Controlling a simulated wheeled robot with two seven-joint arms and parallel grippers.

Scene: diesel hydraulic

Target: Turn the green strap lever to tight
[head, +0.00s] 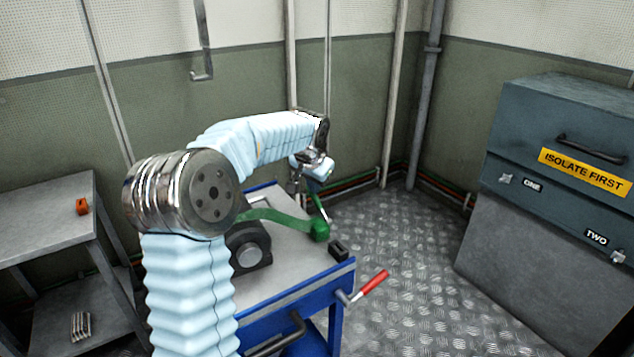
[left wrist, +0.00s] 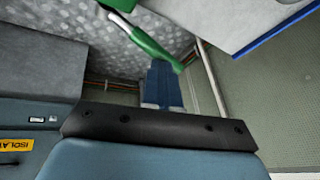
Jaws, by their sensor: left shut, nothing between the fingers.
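The green strap lever (head: 282,218) reaches across the top of the blue cart in the head view, with a thick green end (head: 319,230) at the right edge of the cart top. My left gripper (head: 318,200) is above and close to this end, pointing down, partly hidden by its own wrist. In the left wrist view the green lever (left wrist: 150,45) slants past the tips of my shut blue fingers (left wrist: 165,66). Nothing is between the fingers. I cannot tell whether they touch the lever. My right gripper is in neither view.
The blue cart (head: 300,300) carries a dark round fitting (head: 250,250), a small black block (head: 338,250) and a red-handled crank (head: 372,284) sticking out. A grey shelf (head: 45,220) stands left. A cabinet (head: 545,130) stands right. Tread-plate floor (head: 410,260) between is clear.

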